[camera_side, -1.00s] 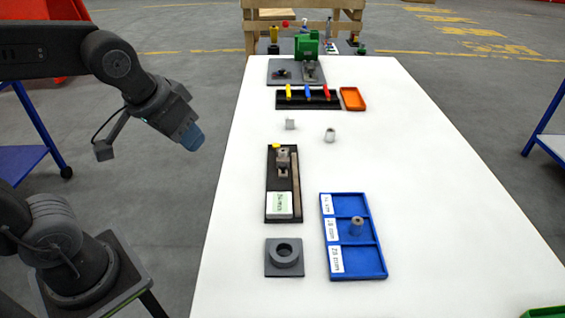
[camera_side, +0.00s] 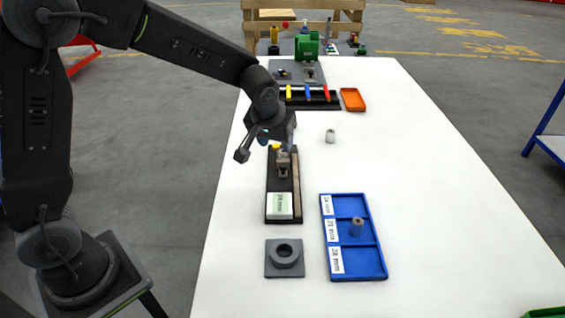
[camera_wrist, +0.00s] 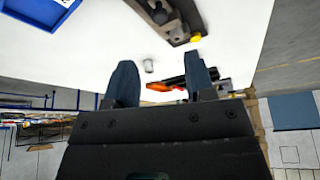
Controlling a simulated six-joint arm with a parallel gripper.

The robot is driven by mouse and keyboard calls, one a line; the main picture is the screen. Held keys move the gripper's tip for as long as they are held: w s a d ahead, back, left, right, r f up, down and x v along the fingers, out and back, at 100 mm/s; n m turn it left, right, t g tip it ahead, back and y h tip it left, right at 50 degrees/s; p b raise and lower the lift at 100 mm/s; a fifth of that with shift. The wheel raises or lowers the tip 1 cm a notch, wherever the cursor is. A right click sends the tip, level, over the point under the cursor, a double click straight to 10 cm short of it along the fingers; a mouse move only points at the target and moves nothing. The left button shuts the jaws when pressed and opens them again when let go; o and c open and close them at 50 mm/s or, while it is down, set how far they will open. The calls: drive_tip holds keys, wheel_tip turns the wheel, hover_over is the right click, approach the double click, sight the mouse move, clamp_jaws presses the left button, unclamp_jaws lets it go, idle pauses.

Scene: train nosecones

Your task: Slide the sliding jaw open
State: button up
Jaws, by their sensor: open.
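The black fixture (camera_side: 283,207) lies lengthwise on the white table. Its small grey-brown jaw block (camera_side: 284,163) sits towards its far end, with a yellow knob (camera_side: 276,147) beside it. I cannot tell how wide the jaw's gap is. My gripper (camera_side: 287,147) is above the fixture's far end, near the knob and jaw, apparently not touching them. In the wrist view my gripper's two blue fingers (camera_wrist: 158,61) are spread with nothing between them. The fixture (camera_wrist: 160,12) crosses the top there, with the yellow knob (camera_wrist: 195,37) beyond the right fingertip.
A blue tray (camera_side: 373,262) holding one grey part (camera_side: 357,226) is at the right. A grey ring block (camera_side: 285,257) is in front of the fixture. A small grey part (camera_side: 330,135) stands farther right. A black rack, orange tray (camera_side: 352,99) and green machine (camera_side: 307,46) are behind.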

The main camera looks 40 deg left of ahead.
sight(283, 165)
drive_tip(key=x, duration=1)
drive_tip(key=shift+w+f, duration=0.1)
drive_tip(key=shift+f, duration=0.25)
drive_tip(key=shift+c, duration=0.3)
clamp_jaws()
